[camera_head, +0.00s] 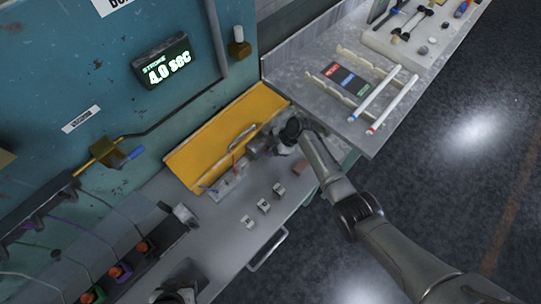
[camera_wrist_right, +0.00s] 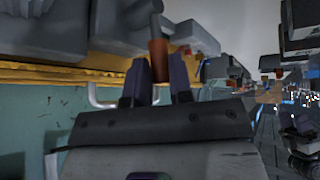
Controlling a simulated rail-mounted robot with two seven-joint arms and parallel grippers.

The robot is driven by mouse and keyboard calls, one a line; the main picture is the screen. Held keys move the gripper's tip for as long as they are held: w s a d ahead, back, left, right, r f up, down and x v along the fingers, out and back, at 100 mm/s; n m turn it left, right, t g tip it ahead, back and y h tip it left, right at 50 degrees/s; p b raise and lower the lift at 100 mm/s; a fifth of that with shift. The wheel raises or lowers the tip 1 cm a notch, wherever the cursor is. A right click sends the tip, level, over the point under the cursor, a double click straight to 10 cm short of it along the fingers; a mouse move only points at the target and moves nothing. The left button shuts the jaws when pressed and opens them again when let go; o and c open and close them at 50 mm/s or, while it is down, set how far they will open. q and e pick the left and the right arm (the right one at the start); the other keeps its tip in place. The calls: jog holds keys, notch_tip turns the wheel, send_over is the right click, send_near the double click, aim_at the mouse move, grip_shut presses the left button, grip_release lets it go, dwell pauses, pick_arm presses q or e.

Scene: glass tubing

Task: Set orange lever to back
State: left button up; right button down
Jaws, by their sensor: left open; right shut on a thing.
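My right gripper (camera_head: 262,146) reaches in from the right, over the bench beside the yellow panel. In the right wrist view its two dark fingers (camera_wrist_right: 160,78) are shut around the lower end of an orange-brown cylindrical handle (camera_wrist_right: 158,48), which looks like the orange lever. The handle hangs from a grey part above it. In the head view my gripper and wrist hide this handle, so its setting cannot be told. My left gripper (camera_head: 178,293) shows only partly, dark and blurred, at the bottom edge, apart from the lever.
The yellow panel (camera_head: 222,125) stands behind the right gripper. Small pale blocks (camera_head: 263,206) sit on the bench in front. A tray with white tubes (camera_head: 375,95) lies at the upper right. A display (camera_head: 163,62) hangs on the wall.

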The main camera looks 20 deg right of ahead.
jog(key=shift+w+d+f+m+g+y+b, duration=0.15)
jog(key=shift+w+d+g+y+b, duration=0.25)
jog(key=shift+b, duration=0.5)
jog(key=shift+s+d+f+m+g+y+b, duration=0.15)
jog(key=shift+d+y+b, duration=0.1)
jog(key=shift+y+b, duration=0.5)
jog(key=shift+w+r, duration=0.1)
jog(key=c, duration=1)
grip_release()
jog(key=shift+r, duration=0.1)
jog(key=b+v, duration=0.1)
jog(key=v, duration=1.2)
jog(key=shift+d+r, duration=0.25)
jog(key=shift+r, duration=0.1)
